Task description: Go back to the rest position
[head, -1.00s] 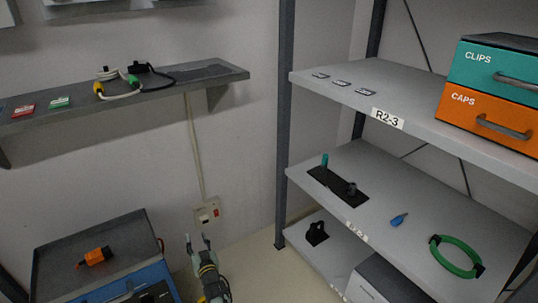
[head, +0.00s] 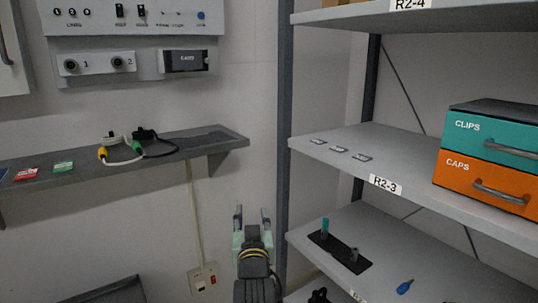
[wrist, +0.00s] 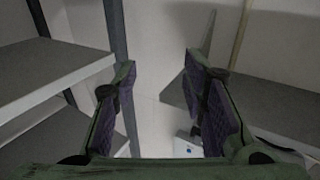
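My gripper (head: 252,218) is raised in front of the bare wall in the head view, between the wall shelf on the left and the rack on the right. Its two fingers point up and stand apart with nothing between them. In the wrist view my gripper (wrist: 160,95) also shows its fingers spread, with a wide empty gap.
The rack (head: 285,120) stands close to the right of my gripper, with teal and orange drawers (head: 490,150). The wall shelf (head: 60,180) holds cables (head: 130,145) and small red and green items. A wall panel (head: 135,40) hangs above. An outlet (head: 202,278) is low on the wall.

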